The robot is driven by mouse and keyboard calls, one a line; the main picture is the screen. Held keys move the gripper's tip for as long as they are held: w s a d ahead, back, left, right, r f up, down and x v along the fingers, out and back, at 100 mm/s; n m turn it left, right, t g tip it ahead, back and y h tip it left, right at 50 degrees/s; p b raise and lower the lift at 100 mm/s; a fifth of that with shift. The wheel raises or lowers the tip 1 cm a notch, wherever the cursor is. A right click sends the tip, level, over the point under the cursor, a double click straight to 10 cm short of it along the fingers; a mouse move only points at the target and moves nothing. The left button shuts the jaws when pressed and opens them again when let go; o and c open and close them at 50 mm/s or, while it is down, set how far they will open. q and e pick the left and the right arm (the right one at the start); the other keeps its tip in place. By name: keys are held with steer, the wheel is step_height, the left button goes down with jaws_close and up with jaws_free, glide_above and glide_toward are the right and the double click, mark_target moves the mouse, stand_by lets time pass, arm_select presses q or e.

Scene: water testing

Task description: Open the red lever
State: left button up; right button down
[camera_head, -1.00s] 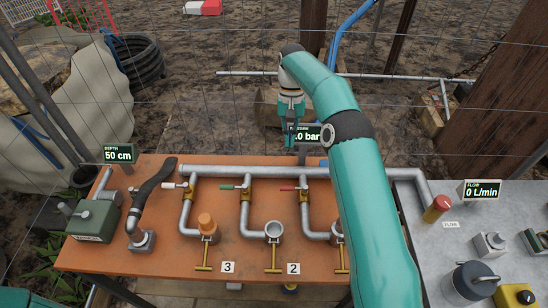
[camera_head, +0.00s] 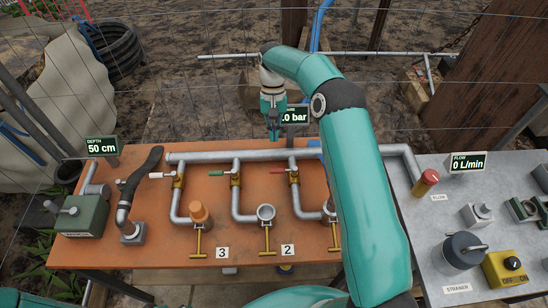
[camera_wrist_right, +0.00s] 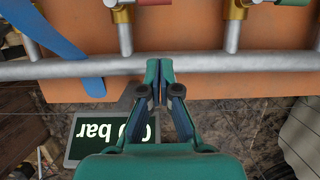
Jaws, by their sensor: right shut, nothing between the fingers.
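The red lever (camera_head: 279,171) is a short handle pointing left from a brass valve (camera_head: 293,178) on the rightmost visible branch of the grey pipe. It lies across its pipe, and part of it shows at the top edge of the right wrist view (camera_wrist_right: 155,2). My right gripper (camera_head: 272,136) points down behind the main pipe, beyond the lever and apart from it. In the right wrist view its fingertips (camera_wrist_right: 160,64) are together and empty, over or near the main pipe (camera_wrist_right: 205,64). My left gripper is not in view.
A green lever (camera_head: 216,173) and a white lever (camera_head: 162,175) sit on the neighbouring branches. A pressure display (camera_head: 294,116) stands close behind the pipe by my right gripper. My right arm covers the table's right part. A blue strap (camera_wrist_right: 75,45) crosses the pipe.

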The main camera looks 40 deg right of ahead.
mark_target(282, 171)
steer(key=shift+s+a+f+p, duration=0.35)
steer(key=shift+s+a+f, duration=0.1)
steer(key=shift+s+f, duration=0.4)
steer(key=shift+s+a+f+p, duration=0.45)
steer(key=shift+s+f, duration=0.25)
steer(key=shift+f, duration=0.2)
steer(key=shift+s+a+f+p, duration=0.3)
steer(key=shift+s+a+f, duration=0.2)
steer(key=shift+s+f, duration=0.35)
steer(key=shift+f, duration=0.1)
steer(key=shift+a+n, duration=0.15)
steer(key=shift+n, duration=0.25)
